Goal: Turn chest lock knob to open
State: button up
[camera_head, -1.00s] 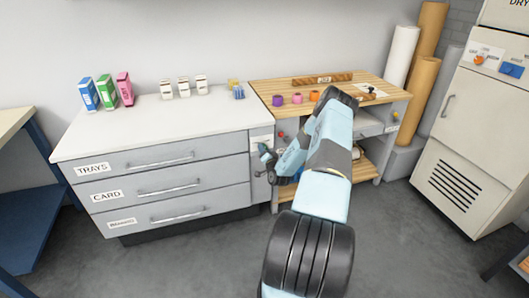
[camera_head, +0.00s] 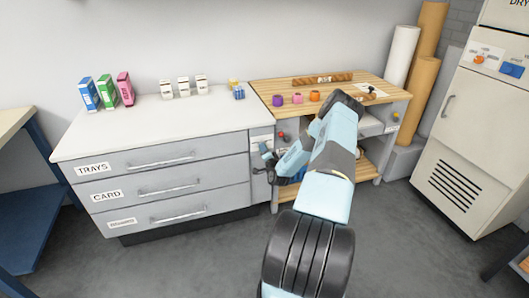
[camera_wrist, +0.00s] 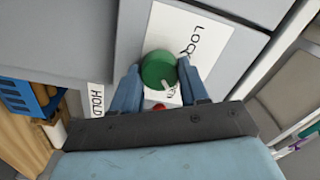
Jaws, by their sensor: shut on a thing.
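The chest (camera_head: 170,165) is grey with a white top and drawers labelled TRAYS, CARD and a third, less legible word. Its lock knob (camera_wrist: 158,68) is round and green with a white pointer mark. The mark points toward the bottom of the wrist view, slightly right, near partly hidden lettering. The white plate (camera_wrist: 205,45) behind it reads LOCK at upper right. My gripper (camera_wrist: 160,82) has one blue finger on each side of the knob and is shut on it. In the head view, my gripper (camera_head: 267,160) is at the chest's right end, and the knob is hidden.
A wooden-topped bench (camera_head: 270,88) with coloured rolls adjoins the chest on the right. In the wrist view, a red part (camera_wrist: 159,106) shows just below the knob, and a HOLD label (camera_wrist: 97,101) is at left. A cream cabinet (camera_head: 470,150) stands far right.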

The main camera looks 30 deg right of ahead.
jog(key=o, duration=1.1)
jog(key=shift+c, duration=0.2)
jog(key=v, duration=1.3)
jog(key=shift+s, duration=0.45)
